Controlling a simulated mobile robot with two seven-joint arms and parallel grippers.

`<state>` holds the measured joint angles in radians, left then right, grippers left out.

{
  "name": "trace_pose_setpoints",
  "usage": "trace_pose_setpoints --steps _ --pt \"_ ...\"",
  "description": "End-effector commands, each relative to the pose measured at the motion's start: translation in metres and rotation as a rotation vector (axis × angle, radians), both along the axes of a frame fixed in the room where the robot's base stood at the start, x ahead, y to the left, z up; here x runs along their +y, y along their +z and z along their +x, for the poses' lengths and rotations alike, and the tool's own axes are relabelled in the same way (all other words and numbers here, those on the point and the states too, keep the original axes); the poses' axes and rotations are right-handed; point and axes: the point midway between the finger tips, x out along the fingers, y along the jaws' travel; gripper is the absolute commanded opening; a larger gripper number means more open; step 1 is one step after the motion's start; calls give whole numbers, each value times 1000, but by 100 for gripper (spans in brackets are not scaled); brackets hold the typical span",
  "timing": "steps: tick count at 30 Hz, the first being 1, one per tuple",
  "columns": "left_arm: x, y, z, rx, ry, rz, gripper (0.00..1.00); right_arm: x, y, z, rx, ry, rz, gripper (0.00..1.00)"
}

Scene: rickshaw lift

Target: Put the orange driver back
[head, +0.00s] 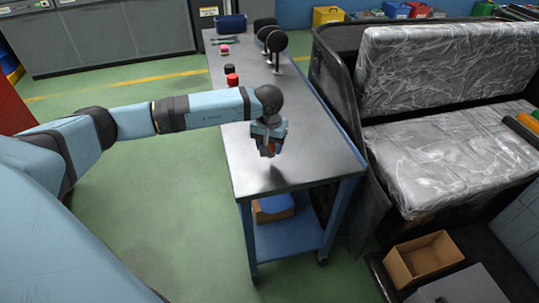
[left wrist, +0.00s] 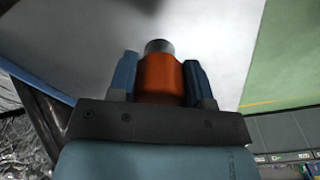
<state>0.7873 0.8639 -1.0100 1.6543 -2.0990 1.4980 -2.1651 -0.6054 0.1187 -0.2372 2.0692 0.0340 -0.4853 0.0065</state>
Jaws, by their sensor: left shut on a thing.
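My left gripper (head: 268,148) is over the near part of the grey-topped workbench (head: 305,125), pointing down, with a shadow on the top below it. In the left wrist view, its blue fingers (left wrist: 160,78) are closed on both sides of the orange driver (left wrist: 160,75). The driver's grey round end sticks out past the fingertips. In the head view, only a small orange-red bit of it shows between the fingers; the rest is hidden. The driver appears to be held above the bench top. My right gripper is not in view.
Black round-headed stands (head: 276,42), a red-and-black item (head: 232,78), a pink item (head: 224,49) and a blue bin (head: 231,24) stand farther along the bench. The wrapped seat (head: 450,160) of a dark vehicle is to the right. An open cardboard box (head: 423,262) is low at right.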

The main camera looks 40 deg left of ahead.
Motion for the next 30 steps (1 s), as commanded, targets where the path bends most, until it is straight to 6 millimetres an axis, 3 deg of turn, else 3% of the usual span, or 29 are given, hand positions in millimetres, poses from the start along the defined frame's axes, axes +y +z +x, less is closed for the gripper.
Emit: trace_pose_setpoints --steps 9,21,22,24,30 --pt "0 -40 -1 2 1 -1 13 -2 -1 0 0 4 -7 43" --pt "0 -48 0 0 0 0 13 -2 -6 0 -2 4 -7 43" --pt "0 -46 0 1 0 0 52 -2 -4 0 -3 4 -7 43" --pt "0 -46 0 1 0 1 68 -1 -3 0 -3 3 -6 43" --pt "0 -45 0 1 0 1 71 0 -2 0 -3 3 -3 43"
